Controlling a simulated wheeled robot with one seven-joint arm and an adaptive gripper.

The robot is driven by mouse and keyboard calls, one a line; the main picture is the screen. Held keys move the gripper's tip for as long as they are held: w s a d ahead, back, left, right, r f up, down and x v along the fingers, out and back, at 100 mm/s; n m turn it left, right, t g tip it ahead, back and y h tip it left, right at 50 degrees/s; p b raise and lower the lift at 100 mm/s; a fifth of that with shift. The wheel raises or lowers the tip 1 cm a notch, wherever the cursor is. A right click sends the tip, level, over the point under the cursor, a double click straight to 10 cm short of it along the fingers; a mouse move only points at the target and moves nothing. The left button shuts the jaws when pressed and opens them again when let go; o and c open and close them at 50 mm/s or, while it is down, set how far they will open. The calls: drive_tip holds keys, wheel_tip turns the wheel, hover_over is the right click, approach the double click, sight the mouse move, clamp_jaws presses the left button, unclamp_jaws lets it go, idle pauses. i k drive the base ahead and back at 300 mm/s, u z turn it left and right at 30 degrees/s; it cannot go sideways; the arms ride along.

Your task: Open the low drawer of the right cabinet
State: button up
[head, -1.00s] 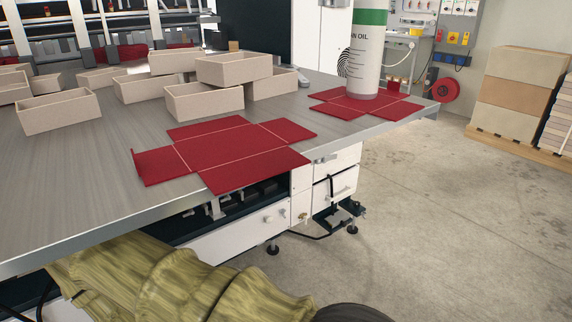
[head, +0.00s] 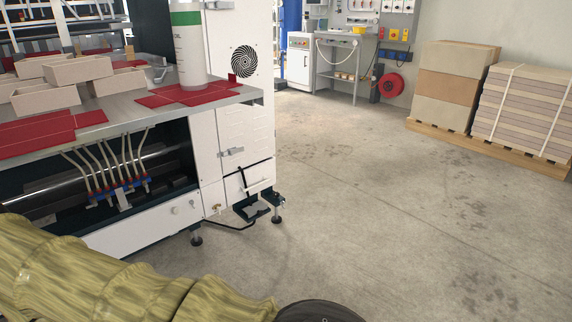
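The white cabinet (head: 232,135) at the right end of the machine has a tall door with a latch handle (head: 231,151). Below it is a low white drawer front (head: 252,178), with a dark strip or hose across it. It looks shut. My arm, in a yellow-olive cover, crosses the bottom left and ends in a dark rounded part at the bottom edge. It is well in front of the cabinet and apart from it. No gripper fingers show.
A dark pedal (head: 250,211) and a levelling foot (head: 196,240) stand below the drawer. The metal table (head: 225,102) juts out above, holding red flat blanks, trays and a bottle. Concrete floor (head: 400,220) to the right is clear up to a pallet (head: 490,151) with stacks.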

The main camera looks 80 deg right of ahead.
sight(259, 176)
drive_tip(key=k, duration=0.65)
drive_tip(key=z, duration=1.25)
drive_tip(key=i, duration=0.25)
drive_tip(key=z, duration=0.05)
